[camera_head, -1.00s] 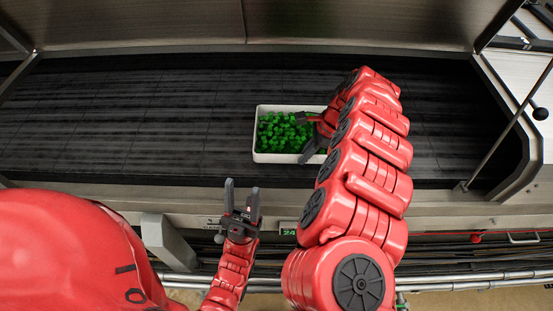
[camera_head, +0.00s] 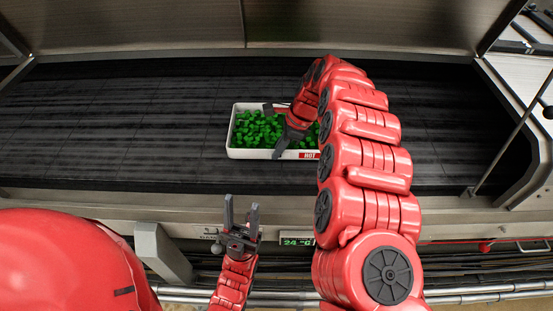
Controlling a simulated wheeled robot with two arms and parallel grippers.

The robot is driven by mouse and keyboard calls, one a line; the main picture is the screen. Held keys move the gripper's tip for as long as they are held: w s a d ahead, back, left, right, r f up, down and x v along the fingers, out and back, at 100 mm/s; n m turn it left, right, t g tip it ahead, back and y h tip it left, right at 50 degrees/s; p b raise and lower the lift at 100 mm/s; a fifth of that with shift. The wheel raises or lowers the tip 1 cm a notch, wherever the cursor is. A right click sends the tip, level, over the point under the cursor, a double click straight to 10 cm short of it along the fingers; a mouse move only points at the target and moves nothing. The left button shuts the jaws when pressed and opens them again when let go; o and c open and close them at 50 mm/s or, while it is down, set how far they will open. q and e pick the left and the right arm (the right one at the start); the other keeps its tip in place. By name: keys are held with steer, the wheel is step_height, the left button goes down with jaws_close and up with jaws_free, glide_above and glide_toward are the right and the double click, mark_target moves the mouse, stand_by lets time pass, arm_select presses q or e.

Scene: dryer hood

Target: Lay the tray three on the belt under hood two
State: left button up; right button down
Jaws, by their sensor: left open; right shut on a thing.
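A white tray (camera_head: 250,154) filled with green pieces lies on or just above the dark belt (camera_head: 120,125); I cannot tell if it touches. A red label reading "HOT" shows on its front wall. My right gripper (camera_head: 274,130) reaches over the tray from the right and is shut on it; my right arm hides the tray's right end. My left gripper (camera_head: 241,214) is open and empty, in front of the belt's near edge. The metal hood (camera_head: 340,22) spans the top of the view.
A metal side frame with a thin rod (camera_head: 505,145) stands at the right. The belt's left part is clear.

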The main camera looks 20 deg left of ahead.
steer(key=shift+a, duration=0.2)
step_height(320, 180, down, 3)
steer(key=shift+r+p, duration=0.15)
steer(key=shift+p, duration=0.7)
steer(key=shift+f, duration=0.3)
steer(key=c, duration=1.4)
jaws_free()
steer(key=shift+f, duration=0.15)
steer(key=shift+c, duration=0.2)
steer(key=o, duration=0.4)
